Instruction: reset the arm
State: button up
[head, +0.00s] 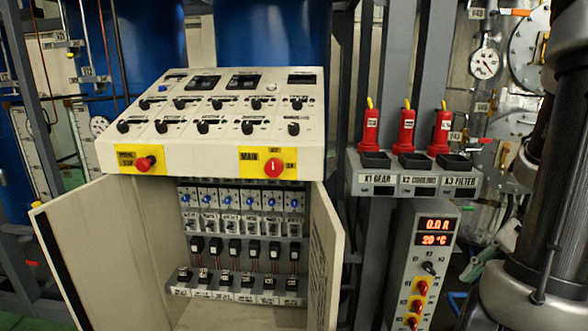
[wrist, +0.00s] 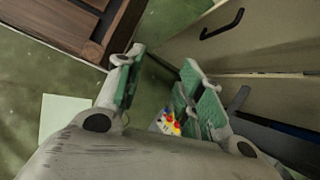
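My gripper (wrist: 163,82) shows in the wrist view with its two green-padded fingers apart and nothing held between them. It hangs over a green floor.
In the head view a control cabinet (head: 222,110) stands with both lower doors open. To its right are three red plugs (head: 405,130) in holders and a panel (head: 425,260) with red displays. The wrist view shows a brown wooden object (wrist: 85,25) and a pale sheet (wrist: 62,115).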

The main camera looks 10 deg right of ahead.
jog(key=a+r+n+t+h, duration=0.2)
jog(key=a+r+n+h, duration=0.1)
jog(key=r+n, duration=0.4)
jog(key=w+a+r+n+t+h, duration=0.1)
jog(key=a+r+n+h, duration=0.2)
jog(key=a+r+n, duration=0.3)
notch_tip(320, 180, up, 4)
jog(key=shift+a+f+n+t+h, duration=0.1)
jog(key=shift+a+n+t+h, duration=0.25)
jog(key=shift+n, duration=0.75)
jog(key=shift+d, duration=0.15)
